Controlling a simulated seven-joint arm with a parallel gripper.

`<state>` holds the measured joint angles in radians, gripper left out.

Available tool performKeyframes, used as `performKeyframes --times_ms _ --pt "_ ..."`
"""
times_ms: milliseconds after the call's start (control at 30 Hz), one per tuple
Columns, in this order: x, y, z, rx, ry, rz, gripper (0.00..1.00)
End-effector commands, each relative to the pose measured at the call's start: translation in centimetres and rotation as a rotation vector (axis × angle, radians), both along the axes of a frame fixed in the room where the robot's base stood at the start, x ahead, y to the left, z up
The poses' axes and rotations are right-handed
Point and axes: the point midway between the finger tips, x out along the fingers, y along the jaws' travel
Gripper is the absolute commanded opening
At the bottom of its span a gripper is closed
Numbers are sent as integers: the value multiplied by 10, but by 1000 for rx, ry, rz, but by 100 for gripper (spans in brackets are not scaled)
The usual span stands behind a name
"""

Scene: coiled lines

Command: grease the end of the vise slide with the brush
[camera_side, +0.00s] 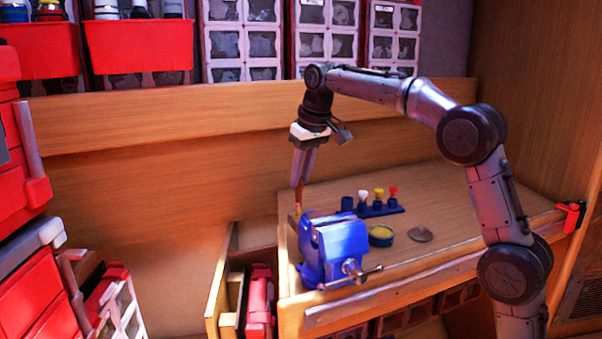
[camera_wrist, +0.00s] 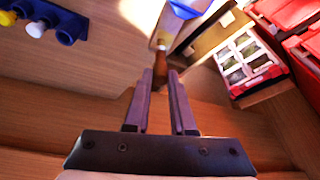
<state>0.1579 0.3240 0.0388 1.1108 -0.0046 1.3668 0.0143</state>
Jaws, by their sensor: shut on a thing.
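The blue vise (camera_side: 334,245) is mounted at the left front corner of the wooden workbench. A blue part of the vise (camera_wrist: 186,8) shows at the top edge of the wrist view. My gripper (camera_side: 300,182) is above and behind the vise, pointing down. Its fingers are shut on the brown handle of the brush (camera_side: 298,196). In the wrist view the brush (camera_wrist: 160,64) extends from between my fingertips (camera_wrist: 160,75) toward the vise. The brush's tip is close to the vise's back left end; I cannot tell whether they touch. An open tin of yellowish grease (camera_side: 381,236) stands right of the vise.
A blue rack (camera_side: 380,211) with white, yellow and red-topped items stands behind the tin. A round grey lid (camera_side: 420,234) lies right of the tin. An open drawer with a red case (camera_side: 259,300) is left of the bench.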

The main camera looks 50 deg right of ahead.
Motion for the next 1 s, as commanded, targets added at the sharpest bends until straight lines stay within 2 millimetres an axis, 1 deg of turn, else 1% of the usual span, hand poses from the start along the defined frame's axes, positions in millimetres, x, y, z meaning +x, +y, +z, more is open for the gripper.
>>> performKeyframes --times_ms 267,600,1000 --pt "-1 1 0 1 1 0 0" --pt "-8 11 -1 1 1 0 0" --pt "-10 13 -1 2 4 0 0"
